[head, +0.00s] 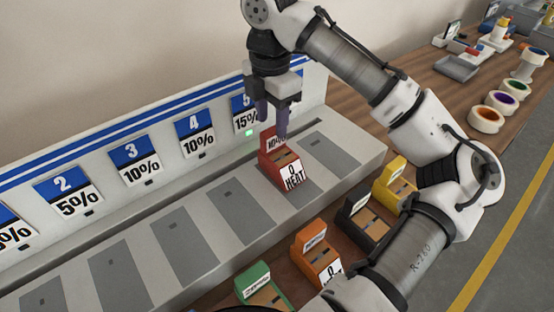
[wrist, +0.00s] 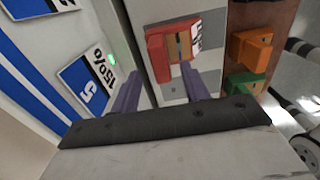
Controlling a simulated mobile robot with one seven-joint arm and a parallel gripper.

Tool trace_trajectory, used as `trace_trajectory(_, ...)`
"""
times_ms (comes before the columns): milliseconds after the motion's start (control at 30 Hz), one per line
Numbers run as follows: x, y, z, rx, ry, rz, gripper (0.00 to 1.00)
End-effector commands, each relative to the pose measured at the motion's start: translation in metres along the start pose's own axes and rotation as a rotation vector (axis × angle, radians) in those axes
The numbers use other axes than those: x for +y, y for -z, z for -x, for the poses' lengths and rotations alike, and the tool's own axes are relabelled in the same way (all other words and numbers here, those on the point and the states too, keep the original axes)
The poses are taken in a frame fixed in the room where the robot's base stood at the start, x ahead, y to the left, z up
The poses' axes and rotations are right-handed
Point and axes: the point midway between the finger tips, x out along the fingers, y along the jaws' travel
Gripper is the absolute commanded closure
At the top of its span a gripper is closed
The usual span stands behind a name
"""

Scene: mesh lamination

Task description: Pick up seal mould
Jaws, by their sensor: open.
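A red block-like mould (head: 268,168) marked "HEAT" sits on the grey slotted shelf in the slot below the 5 / 15% sign; it also shows in the wrist view (wrist: 156,58). My gripper (head: 273,124) is open and points down just above and behind the red mould, with nothing between its fingers. In the wrist view my gripper (wrist: 158,88) has one finger close to the red mould's near edge. An orange mould (head: 313,250), a black one (head: 362,228), a yellow one (head: 394,182) and a green one (head: 256,280) stand in front. I cannot read which is the seal mould.
The grey shelf (head: 232,205) has several empty dark slots to the left. A signboard (head: 95,150) with numbered percentages stands behind it, close to my gripper. Tape rolls (head: 486,120) and a grey tray (head: 456,68) lie on the wooden table at the back right.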

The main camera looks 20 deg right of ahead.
Motion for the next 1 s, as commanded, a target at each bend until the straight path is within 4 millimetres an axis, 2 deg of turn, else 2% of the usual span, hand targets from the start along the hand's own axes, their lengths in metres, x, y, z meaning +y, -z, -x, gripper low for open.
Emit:
trace_trajectory(333,-0.002,-0.003,-0.044,0.0,0.003,-0.001,0.55)
trace_trajectory(633,-0.002,-0.002,-0.051,0.0,0.0,0.0,0.55)
trace_trajectory(1000,-0.002,-0.002,-0.051,0.0,0.0,0.0,1.0)
